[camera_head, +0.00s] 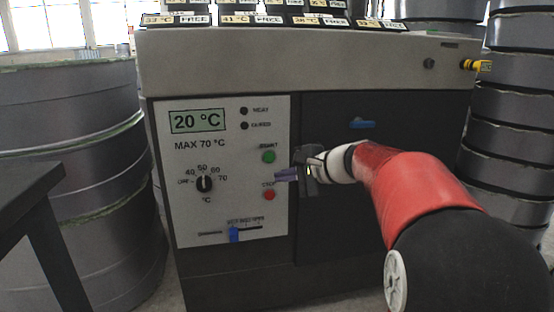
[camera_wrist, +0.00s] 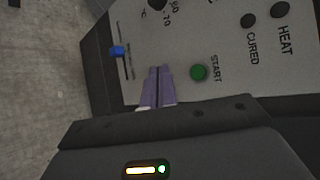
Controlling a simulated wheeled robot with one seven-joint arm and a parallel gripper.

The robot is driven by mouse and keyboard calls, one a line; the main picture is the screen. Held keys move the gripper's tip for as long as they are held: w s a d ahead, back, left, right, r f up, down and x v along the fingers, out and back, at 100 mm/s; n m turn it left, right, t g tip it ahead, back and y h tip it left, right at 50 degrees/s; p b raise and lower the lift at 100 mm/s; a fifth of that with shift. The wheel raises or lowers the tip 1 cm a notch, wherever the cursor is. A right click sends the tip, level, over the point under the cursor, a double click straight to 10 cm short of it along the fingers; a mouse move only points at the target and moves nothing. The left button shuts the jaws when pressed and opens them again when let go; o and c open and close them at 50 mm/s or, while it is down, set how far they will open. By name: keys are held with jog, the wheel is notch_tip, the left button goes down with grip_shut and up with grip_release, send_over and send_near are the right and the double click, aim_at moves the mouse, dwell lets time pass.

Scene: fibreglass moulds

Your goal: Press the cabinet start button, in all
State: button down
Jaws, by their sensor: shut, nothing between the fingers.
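The cabinet (camera_head: 400,120) has a pale control panel (camera_head: 180,165) on its front left. The green start button (camera_head: 268,157) sits on the panel's right side, with the red stop button (camera_head: 269,195) below it. The start button also shows in the wrist view (camera_wrist: 198,72), labelled START. My gripper (camera_head: 278,175) is shut and empty, its purple fingertips in front of the panel between the two buttons. In the wrist view the fingertips (camera_wrist: 160,72) point at the panel beside the green button, apart from it in the picture. The stop button is not visible in the wrist view.
The panel also has a 20 °C display (camera_head: 197,121), a black temperature dial (camera_head: 204,184) and a blue slider (camera_head: 234,235). A blue handle (camera_head: 362,124) is on the dark door. Stacked grey drums (camera_head: 85,150) stand left, a dark table (camera_head: 30,200) in front of them.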

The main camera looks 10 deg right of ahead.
jog(key=p, duration=0.4)
send_near(266, 162)
jog(key=shift+s+a+x, duration=0.15)
jog(key=shift+x, duration=0.7)
jog(key=shift+s+a+x, duration=0.1)
jog(key=shift+s+x, duration=0.05)
jog(key=shift+x, duration=0.75)
jog(key=shift+s+a+x, duration=0.15)
jog(key=shift+x, duration=0.7)
jog(key=shift+f, duration=0.2)
jog(key=shift+w, duration=0.4)
jog(key=shift+w+p, duration=0.3)
jog(key=shift+w, duration=0.1)
jog(key=shift+s, duration=0.1)
dwell(0.4)
jog(key=shift+s+b, duration=0.55)
jog(key=shift+s, duration=0.2)
jog(key=shift+s, duration=0.1)
jog(key=shift+s+b, duration=1.35)
jog(key=shift+s, duration=1.05)
